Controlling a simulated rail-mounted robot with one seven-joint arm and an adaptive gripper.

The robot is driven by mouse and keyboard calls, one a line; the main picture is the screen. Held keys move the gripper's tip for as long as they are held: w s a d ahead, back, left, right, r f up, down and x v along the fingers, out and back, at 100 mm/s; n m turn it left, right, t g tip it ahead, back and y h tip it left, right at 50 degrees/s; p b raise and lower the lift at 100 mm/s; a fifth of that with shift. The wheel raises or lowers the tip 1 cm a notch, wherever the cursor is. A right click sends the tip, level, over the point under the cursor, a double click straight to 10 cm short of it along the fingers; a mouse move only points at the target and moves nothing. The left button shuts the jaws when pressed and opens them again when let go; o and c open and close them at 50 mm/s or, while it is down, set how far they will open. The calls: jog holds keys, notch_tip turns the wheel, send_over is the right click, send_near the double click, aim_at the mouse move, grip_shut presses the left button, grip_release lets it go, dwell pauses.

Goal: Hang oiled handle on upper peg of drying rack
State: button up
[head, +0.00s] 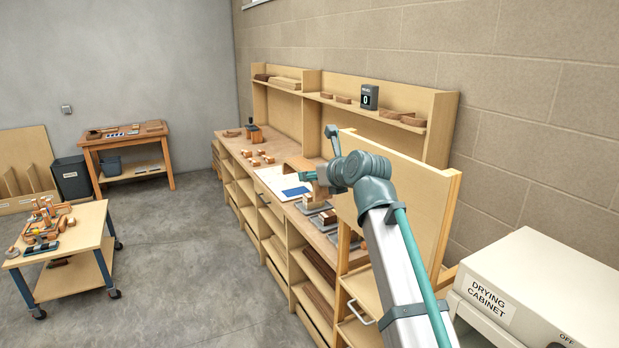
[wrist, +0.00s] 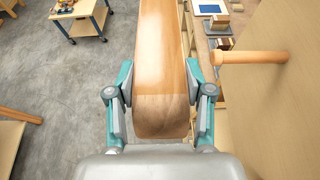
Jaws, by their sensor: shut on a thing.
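The oiled handle (wrist: 160,45) is a thick, glossy wooden strip, warm brown with a darker near end. In the wrist view it runs lengthwise away between the fingers of my gripper (wrist: 160,78), which is shut on its sides. Its far end is cut off by the picture's top edge. A round wooden peg (wrist: 250,57) sticks out from the upright board of the drying rack (wrist: 285,110), to the right of the handle and apart from it. In the head view my gripper (head: 320,182) is beside the tall rack board (head: 415,190), and my arm hides part of it.
A long workbench (head: 236,150) with wood pieces runs behind my arm along the wall. A white drying cabinet (head: 560,285) stands at the right front. A wheeled cart (head: 85,243) is at the left. Grey floor (head: 190,270) between is clear. Another wooden rod (wrist: 20,115) shows at the wrist view's left.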

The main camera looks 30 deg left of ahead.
jog(key=w+d+f+b, duration=0.1)
jog(key=w+d+b, duration=0.4)
jog(key=w+d, duration=0.2)
jog(key=shift+w+f, duration=0.35)
jog(key=shift+w, duration=0.95)
jog(key=shift+a+b, duration=0.1)
jog(key=shift+b, duration=0.2)
jog(key=shift+p, duration=0.45)
dwell(0.8)
jog(key=o, duration=1.4)
jog(key=shift+r, duration=0.1)
